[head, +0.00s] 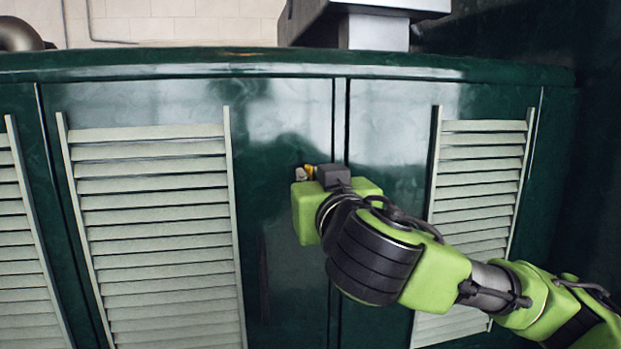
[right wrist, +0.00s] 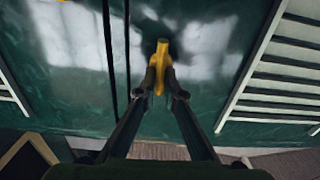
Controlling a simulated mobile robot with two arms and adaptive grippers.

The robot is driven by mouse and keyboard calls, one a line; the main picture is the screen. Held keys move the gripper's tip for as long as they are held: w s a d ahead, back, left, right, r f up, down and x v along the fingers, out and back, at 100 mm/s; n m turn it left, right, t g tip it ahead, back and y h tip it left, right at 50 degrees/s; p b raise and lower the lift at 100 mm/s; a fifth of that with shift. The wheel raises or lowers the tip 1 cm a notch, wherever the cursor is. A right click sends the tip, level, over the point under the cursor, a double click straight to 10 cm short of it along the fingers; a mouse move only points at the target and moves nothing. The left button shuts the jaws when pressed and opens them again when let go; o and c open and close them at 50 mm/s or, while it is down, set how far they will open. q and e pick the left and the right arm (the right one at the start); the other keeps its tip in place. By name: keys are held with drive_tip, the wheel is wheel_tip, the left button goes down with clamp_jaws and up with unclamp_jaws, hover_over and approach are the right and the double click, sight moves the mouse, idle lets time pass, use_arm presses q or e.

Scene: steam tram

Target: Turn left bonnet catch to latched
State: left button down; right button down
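The bonnet catch is a small yellow handle (right wrist: 162,48) on the dark green panel, seen in the right wrist view. My right gripper (right wrist: 160,83) has its two dark fingertips on either side of the handle's lower part, close together and apparently shut on it. In the head view my right gripper (head: 306,173) is at the panel just left of the double vertical seam, and it hides most of the catch. Only a little yellow shows there. My left gripper is not in view.
Cream louvred vents (head: 150,200) stand left of the gripper, and another (head: 480,180) is on the right, partly behind my arm. A second yellow piece (right wrist: 62,1) shows at the top edge of the wrist view. A grey metal block (head: 378,32) stands above the green top edge.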

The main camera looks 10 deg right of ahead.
drive_tip(key=n+b, duration=0.1)
drive_tip(key=n, duration=0.5)
drive_tip(key=a+f+n+b, duration=0.1)
drive_tip(key=n, duration=0.4)
drive_tip(key=n+b, duration=0.1)
drive_tip(key=n, duration=0.5)
drive_tip(key=shift+a+f+n, duration=0.3)
drive_tip(key=shift+f, duration=0.05)
idle(0.5)
drive_tip(key=c, duration=2.1)
unclamp_jaws()
drive_tip(key=shift+c, duration=0.2)
drive_tip(key=shift+s, duration=0.1)
